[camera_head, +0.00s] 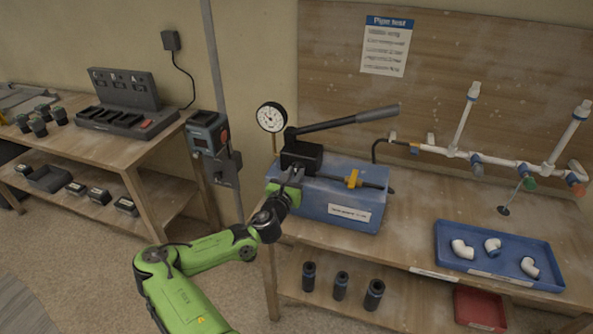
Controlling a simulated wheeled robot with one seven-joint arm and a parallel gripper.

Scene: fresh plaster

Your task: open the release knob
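A blue test pump (340,212) stands on the wooden bench, with a black block (301,158), a long black lever handle (345,119) raised to the right and a round white gauge (271,117). A yellow valve handle (353,179) sits on the dark pipe along its top. I cannot make out a separate release knob; one may be hidden behind my gripper. My gripper (291,178) is at the left front of the pump, just below the black block. Its fingers are small and dark, and I cannot tell whether they are open, shut or touching anything.
White pipework (475,158) is on the bench to the right, behind a blue tray (500,277) of white elbows. Black cylinders (341,285) and a red tray (480,308) are on the lower shelf. A grey post (215,80) with a power tool (207,133) stands left of the pump.

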